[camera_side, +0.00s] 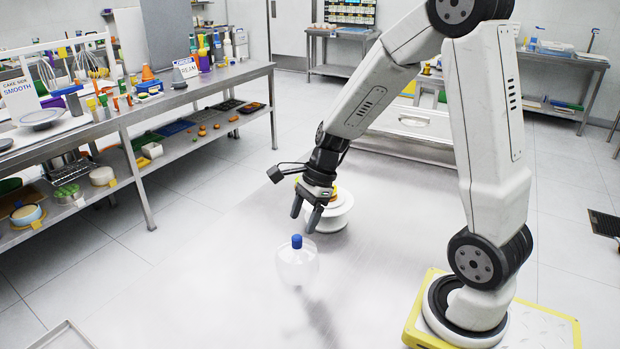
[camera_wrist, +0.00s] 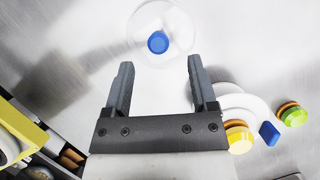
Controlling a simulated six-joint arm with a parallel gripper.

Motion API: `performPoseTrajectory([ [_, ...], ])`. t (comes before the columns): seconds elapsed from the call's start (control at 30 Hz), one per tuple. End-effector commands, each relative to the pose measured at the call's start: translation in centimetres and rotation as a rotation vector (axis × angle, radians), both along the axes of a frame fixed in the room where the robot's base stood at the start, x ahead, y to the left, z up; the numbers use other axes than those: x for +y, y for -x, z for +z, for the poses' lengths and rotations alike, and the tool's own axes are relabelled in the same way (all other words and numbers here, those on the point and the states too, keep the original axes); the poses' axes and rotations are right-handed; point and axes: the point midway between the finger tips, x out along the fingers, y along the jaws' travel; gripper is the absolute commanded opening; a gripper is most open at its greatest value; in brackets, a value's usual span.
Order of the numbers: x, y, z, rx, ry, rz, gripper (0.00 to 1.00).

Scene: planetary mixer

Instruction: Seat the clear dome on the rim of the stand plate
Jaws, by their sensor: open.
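The clear dome (camera_side: 297,266) with a blue knob (camera_side: 297,241) stands upright on the metal table. In the wrist view the dome (camera_wrist: 178,22) and its blue knob (camera_wrist: 158,42) lie just beyond the fingertips, between the lines of the two fingers. My gripper (camera_side: 306,214) is open and empty, above and slightly behind the dome in the side view; it also shows in the wrist view (camera_wrist: 160,68). The white stand plate (camera_side: 335,212) is behind my gripper, with a yellow-orange item on it. In the wrist view the stand (camera_wrist: 252,104) is partly hidden by the right finger.
The tabletop (camera_side: 200,290) around the dome is clear. In the wrist view, a green-and-orange round item (camera_wrist: 292,114) and a blue piece (camera_wrist: 269,133) lie at the right by the stand. A shelf bench (camera_side: 130,115) with tools stands at the left.

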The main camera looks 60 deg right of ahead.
Motion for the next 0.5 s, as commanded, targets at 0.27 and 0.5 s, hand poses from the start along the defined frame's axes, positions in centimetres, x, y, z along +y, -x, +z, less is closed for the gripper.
performPoseTrajectory([
  [0.27, 0.5, -0.1, -1.0, 0.003, 0.0, 0.002, 0.74],
  [0.5, 1.5, -0.4, -3.4, 0.003, 0.0, 0.002, 0.74],
])
